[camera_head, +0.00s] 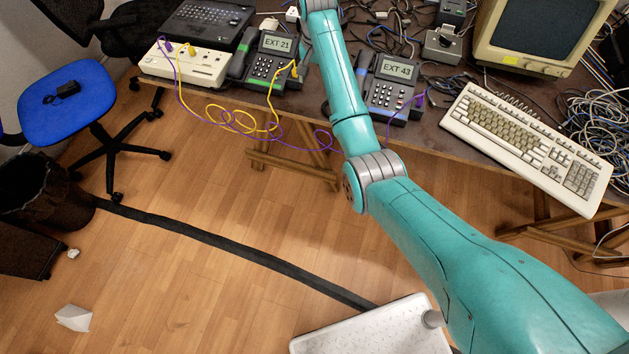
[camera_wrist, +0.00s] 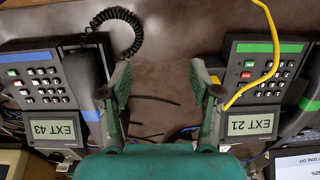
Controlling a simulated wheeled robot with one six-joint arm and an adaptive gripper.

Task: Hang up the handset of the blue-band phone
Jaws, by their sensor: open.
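The blue-band phone, marked EXT 43 (camera_head: 396,70), is on the desk right of my arm in the head view. In the wrist view the phone (camera_wrist: 38,72) is at the left, with a blue band along its upper edge. Its dark handset (camera_wrist: 78,76) lies along the phone's right side, with a black coiled cord (camera_wrist: 138,38) above. Part of the handset is behind my left finger, and I cannot tell whether it is seated. My gripper (camera_wrist: 160,76) is open and empty, between the two phones. The head view does not show the gripper.
A green-band phone marked EXT 21 (camera_head: 272,62) stands left of my arm. Yellow (camera_head: 238,122) and purple (camera_head: 205,112) cables hang over the desk's front edge.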

